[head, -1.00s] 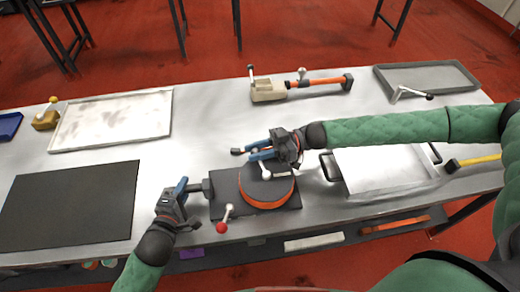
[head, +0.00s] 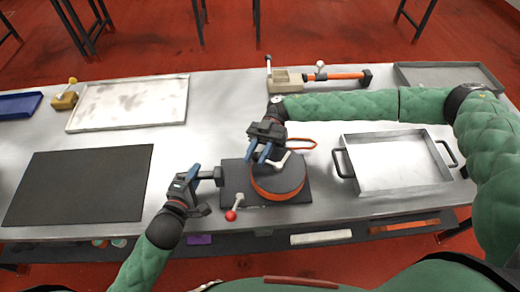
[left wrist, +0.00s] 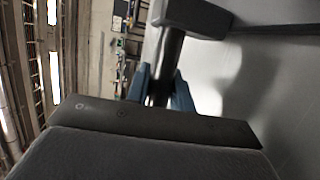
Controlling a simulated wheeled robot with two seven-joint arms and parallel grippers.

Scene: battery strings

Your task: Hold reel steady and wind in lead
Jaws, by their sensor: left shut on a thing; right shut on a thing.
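The reel (head: 284,183), a dark drum with an orange lead around its side, sits on a dark base plate (head: 295,197) near the table's front edge. A red-knobbed lever (head: 235,205) stands at the base's front left. My left gripper (head: 202,176) is shut on the base's dark side handle (head: 216,174); the handle also shows between the blue fingers in the left wrist view (left wrist: 167,68). My right gripper (head: 263,156) is above the reel, shut on its pale crank (head: 278,161), partly hidden by the fingers. An orange loop of lead (head: 309,142) shows behind the reel.
A grey handled tray (head: 357,183) stands right of the reel, a black mat (head: 75,190) lies left. At the back are a pale tray (head: 126,126), a beige device with an orange bar (head: 287,78) and a grey tray (head: 408,84). My right arm spans the table's right side.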

